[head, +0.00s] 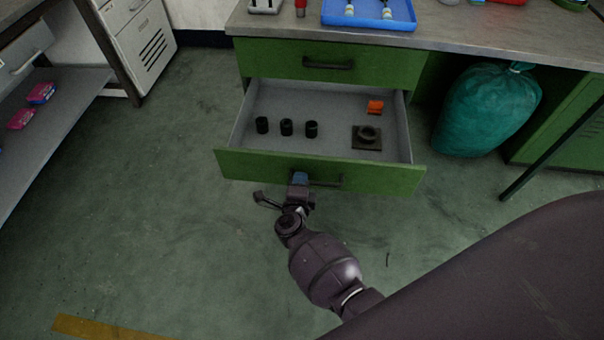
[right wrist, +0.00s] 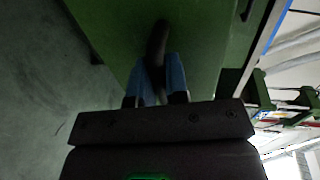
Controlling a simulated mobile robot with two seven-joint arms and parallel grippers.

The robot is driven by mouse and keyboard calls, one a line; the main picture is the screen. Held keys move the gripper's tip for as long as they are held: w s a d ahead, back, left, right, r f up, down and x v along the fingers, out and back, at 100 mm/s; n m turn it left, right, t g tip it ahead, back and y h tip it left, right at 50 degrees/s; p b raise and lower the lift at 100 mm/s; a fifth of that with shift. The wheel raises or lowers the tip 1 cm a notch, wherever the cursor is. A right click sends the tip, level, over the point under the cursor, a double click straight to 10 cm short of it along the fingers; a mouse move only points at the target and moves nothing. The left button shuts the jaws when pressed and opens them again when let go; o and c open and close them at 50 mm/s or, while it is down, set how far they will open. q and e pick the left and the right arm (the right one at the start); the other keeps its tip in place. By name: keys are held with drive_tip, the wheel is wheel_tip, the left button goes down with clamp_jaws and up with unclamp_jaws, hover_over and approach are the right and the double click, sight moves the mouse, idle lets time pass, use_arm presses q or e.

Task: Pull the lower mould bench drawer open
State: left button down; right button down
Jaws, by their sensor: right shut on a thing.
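The lower drawer (head: 240,167) of the green mould bench is pulled out, and its grey inside shows. Its dark bar handle (head: 328,183) is on the green front. My right gripper (head: 299,179) is at the left part of this handle. In the right wrist view, the blue fingers of my right gripper (right wrist: 159,78) are shut on the dark handle (right wrist: 157,44), against the green drawer front (right wrist: 110,40). The upper drawer (head: 280,62) above is shut. My left gripper is not in view.
Inside the drawer are several black cylinders (head: 286,127), an orange piece (head: 375,106) and a dark square block with a ring (head: 366,137). A green bag (head: 485,110) stands right of the drawer. A blue tray (head: 370,20) is on the bench top. The floor in front is mostly clear.

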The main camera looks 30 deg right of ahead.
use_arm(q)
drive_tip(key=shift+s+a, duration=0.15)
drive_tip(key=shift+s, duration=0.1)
use_arm(e)
drive_tip(key=shift+v, duration=0.95)
drive_tip(key=shift+a+f, duration=0.1)
drive_tip(key=shift+f, duration=0.05)
drive_tip(key=c, duration=1.2)
unclamp_jaws()
drive_tip(key=shift+o, duration=0.2)
drive_tip(key=shift+s, duration=0.1)
